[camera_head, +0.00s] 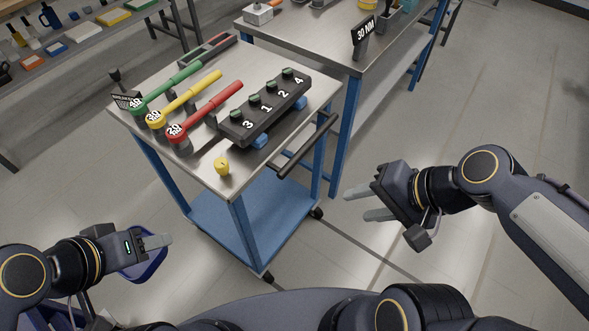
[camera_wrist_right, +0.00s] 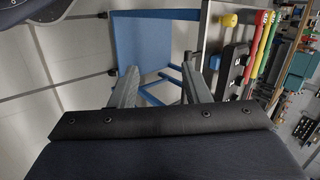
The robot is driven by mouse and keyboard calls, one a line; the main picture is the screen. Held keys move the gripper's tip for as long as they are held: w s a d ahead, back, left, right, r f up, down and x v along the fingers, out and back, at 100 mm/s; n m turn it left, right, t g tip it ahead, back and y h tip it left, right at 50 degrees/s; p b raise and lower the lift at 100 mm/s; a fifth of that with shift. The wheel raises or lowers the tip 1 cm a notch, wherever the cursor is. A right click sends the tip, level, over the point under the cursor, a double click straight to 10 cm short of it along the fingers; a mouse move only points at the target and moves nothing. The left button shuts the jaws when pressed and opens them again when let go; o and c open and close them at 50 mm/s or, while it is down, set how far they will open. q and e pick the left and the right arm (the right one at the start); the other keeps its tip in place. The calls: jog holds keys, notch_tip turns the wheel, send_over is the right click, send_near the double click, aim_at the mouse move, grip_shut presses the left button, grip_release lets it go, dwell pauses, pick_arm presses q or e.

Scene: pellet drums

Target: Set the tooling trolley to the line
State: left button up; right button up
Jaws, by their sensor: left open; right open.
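The tooling trolley (camera_head: 231,173) has a steel top, blue legs and a blue lower shelf (camera_head: 232,226), which also shows in the right wrist view (camera_wrist_right: 140,42). On its top lie a green wrench (camera_head: 172,87), a yellow wrench (camera_head: 190,97) and a red wrench (camera_head: 211,108). A dark block (camera_head: 265,111) with numbered positions 3, 1, 2, 4 sits beside them. A yellow knob-like piece (camera_head: 222,166) stands near the front corner. A dark handle bar (camera_head: 306,146) runs along the right side. My left gripper (camera_head: 160,242) and right gripper (camera_head: 362,204) are open and empty, apart from the trolley.
A steel workbench (camera_head: 330,45) with blue legs and a "30 NM" sign (camera_head: 363,37) stands behind the trolley. A shelf of coloured bins (camera_head: 85,32) is at the upper left. A blue bin (camera_head: 140,268) sits by my left gripper. The floor at right is clear, with line markings.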

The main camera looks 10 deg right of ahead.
jog(key=w+a+f+m+y+b, duration=0.2)
jog(key=w+a+f+m+y, duration=0.15)
jog(key=w+m, duration=0.45)
jog(key=m+t+y+b, duration=0.1)
jog(key=m+t+b, duration=0.45)
jog(key=m, duration=2.35)
send_near(314, 145)
jog(key=w+a+f+t+p, duration=0.1)
jog(key=w+a+f+p, duration=0.1)
jog(key=a, duration=0.1)
jog(key=x, duration=0.7)
jog(key=shift+w+r, duration=0.2)
jog(key=shift+w, duration=0.1)
pick_arm(q)
notch_tip(314, 145, down, 7)
pick_arm(e)
jog(key=shift+c, duration=0.3)
grip_shut()
